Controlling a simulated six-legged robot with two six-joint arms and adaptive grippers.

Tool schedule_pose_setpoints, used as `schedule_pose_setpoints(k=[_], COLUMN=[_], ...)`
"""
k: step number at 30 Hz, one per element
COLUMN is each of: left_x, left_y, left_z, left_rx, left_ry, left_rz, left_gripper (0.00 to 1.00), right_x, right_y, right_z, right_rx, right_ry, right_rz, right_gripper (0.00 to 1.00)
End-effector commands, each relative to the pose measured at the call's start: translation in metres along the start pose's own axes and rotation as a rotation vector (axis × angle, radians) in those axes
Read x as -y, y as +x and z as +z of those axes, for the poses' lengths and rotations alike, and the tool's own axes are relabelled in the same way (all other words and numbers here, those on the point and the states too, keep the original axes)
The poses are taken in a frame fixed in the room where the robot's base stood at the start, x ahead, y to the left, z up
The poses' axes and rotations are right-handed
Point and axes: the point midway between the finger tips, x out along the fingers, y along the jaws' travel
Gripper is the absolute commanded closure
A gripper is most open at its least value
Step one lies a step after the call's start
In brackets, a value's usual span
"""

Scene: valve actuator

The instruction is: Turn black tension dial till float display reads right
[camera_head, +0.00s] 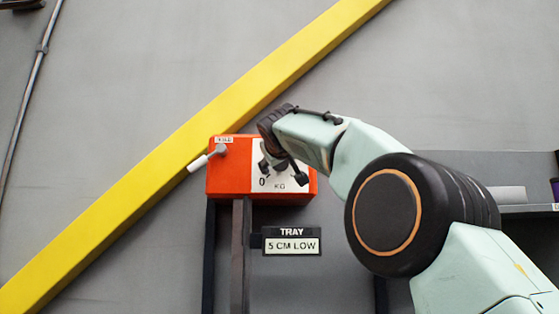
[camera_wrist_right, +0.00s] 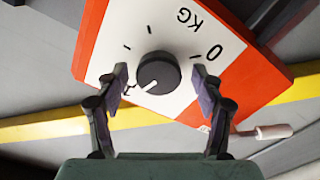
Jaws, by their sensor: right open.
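The black tension dial (camera_wrist_right: 158,72) sits on the white face of an orange box (camera_head: 230,175), with a white pointer mark on it. In the right wrist view the face carries tick marks, "0" and "KG". My right gripper (camera_wrist_right: 162,85) is open, with one finger on each side of the dial and a visible gap to it. In the head view my right gripper (camera_head: 280,165) is in front of the white face and hides most of the dial. A display (camera_head: 291,246) below the box, labelled "TRAY", reads "5 CM LOW". My left gripper is not in view.
A white-handled lever (camera_head: 207,158) sticks out at the box's left side. A yellow diagonal beam (camera_head: 130,205) runs behind the box. Dark posts (camera_head: 241,255) stand below it. A grey shelf (camera_head: 520,208) is at the right.

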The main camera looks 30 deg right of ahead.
Motion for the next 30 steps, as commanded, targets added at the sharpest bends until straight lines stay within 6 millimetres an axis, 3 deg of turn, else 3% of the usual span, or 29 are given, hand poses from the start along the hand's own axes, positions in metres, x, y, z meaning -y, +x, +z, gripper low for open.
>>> schedule_pose_setpoints(k=[11, 21, 30], left_x=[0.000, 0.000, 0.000], left_y=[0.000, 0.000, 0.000], left_z=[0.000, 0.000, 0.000], left_rx=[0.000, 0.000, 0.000], left_ry=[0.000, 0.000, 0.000], left_rz=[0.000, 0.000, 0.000], left_gripper=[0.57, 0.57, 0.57], right_x=[0.000, 0.001, 0.002], right_y=[-0.026, -0.062, -0.073], right_z=[0.000, -0.001, 0.001], right_rx=[-0.001, 0.000, 0.002], right_ry=[-0.002, -0.002, -0.002], right_rz=[-0.002, -0.002, -0.002], right_gripper=[0.32, 0.32, 0.32])
